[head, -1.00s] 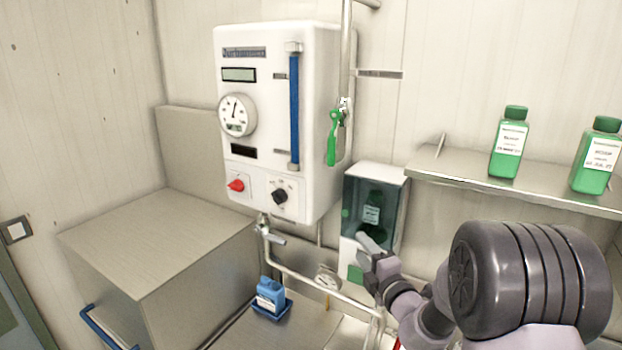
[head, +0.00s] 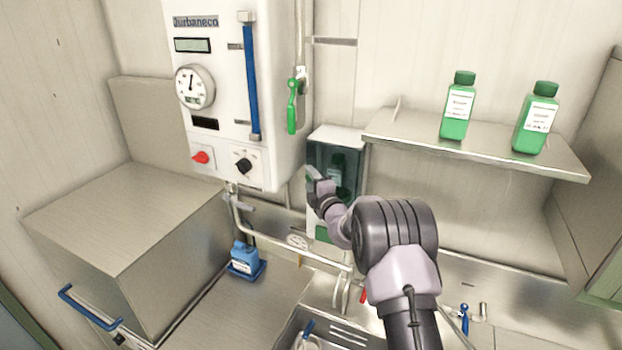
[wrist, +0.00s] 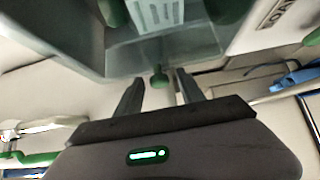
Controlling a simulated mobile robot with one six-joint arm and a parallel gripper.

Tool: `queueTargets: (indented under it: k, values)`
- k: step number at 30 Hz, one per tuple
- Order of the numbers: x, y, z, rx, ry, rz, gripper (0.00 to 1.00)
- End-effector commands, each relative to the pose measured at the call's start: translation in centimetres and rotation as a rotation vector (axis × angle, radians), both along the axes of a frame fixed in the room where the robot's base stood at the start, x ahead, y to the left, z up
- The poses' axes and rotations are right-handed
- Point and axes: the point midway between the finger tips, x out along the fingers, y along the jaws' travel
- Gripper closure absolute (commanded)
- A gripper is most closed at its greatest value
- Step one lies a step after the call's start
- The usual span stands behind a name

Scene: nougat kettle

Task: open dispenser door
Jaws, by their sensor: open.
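The dispenser (head: 352,133) is a white wall box with a dark see-through door (head: 355,172). A green bottle (head: 337,172) with a white label stands behind the door, which looks closed. My gripper (head: 313,178) is in front of the door's left side and hides part of it. In the wrist view, my gripper (wrist: 160,88) is open, with its two dark fingers pointing at the clear door (wrist: 185,48). A small green knob (wrist: 158,78) shows between the fingertips; I cannot tell whether they touch it. The bottle's label (wrist: 158,15) shows above.
The white control box (head: 225,100) with a green-handled valve (head: 292,106) is close left of the dispenser. A steel shelf (head: 480,150) with two green bottles is at the right. Pipes and a blue canister (head: 244,257) are below.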

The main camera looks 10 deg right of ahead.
Motion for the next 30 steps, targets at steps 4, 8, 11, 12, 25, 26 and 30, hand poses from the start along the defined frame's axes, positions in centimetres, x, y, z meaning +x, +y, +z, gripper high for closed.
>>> queueTargets:
  k: [4, 8, 11, 12, 25, 26, 30]
  values:
    - [0.0, 0.0, -0.02, 0.0, 0.0, 0.0, 0.54]
    - [-0.01, 0.0, -0.02, 0.0, 0.0, 0.0, 0.7]
    - [-0.02, 0.0, -0.01, -0.001, 0.0, 0.0, 0.89]
    - [-0.02, 0.0, -0.01, -0.001, 0.0, 0.0, 0.97]
    - [-0.03, 0.0, -0.01, -0.001, 0.0, 0.0, 1.0]
    - [-0.03, 0.0, -0.01, -0.001, 0.0, 0.0, 1.0]
    - [-0.04, 0.01, -0.01, -0.001, 0.0, 0.0, 1.0]
